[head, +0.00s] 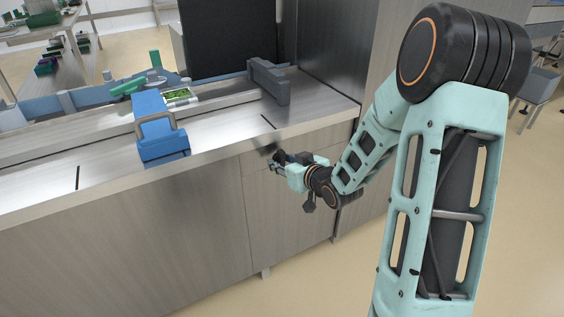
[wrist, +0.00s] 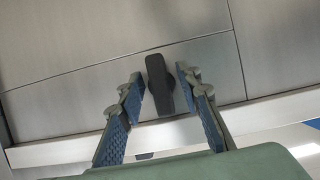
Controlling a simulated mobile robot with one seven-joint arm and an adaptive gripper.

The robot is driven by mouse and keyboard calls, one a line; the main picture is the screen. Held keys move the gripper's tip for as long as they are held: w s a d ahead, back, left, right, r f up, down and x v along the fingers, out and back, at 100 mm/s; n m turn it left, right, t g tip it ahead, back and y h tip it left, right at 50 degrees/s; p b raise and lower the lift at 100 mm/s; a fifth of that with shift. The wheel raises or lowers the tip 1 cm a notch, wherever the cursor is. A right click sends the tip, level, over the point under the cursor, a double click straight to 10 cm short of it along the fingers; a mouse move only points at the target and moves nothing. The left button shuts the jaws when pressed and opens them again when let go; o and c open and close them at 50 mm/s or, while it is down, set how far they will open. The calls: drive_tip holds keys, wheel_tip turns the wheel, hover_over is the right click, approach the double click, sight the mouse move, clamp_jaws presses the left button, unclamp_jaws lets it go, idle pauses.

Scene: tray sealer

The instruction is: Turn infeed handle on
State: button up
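A dark, elongated handle (wrist: 158,84) on the grey metal panel shows in the wrist view, likely the infeed handle. It stands nearly upright in that picture, tilted slightly. My gripper (wrist: 161,86) is open, with one blue-padded finger on each side of the handle. Gaps show between the fingertips and the handle, and its lower end lies between the fingers. In the head view my gripper (head: 276,164) is at the cabinet front, just below the counter edge. The handle cannot be told apart from my dark fingers there.
The counter (head: 215,130) overhangs just above my gripper. On it are a blue block with a grey handle (head: 160,135), a tray with green contents (head: 178,95) and a dark grey bracket (head: 268,82).

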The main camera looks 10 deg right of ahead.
drive_tip(key=v, duration=0.7)
drive_tip(key=shift+s, duration=0.25)
drive_tip(key=shift+d, duration=0.1)
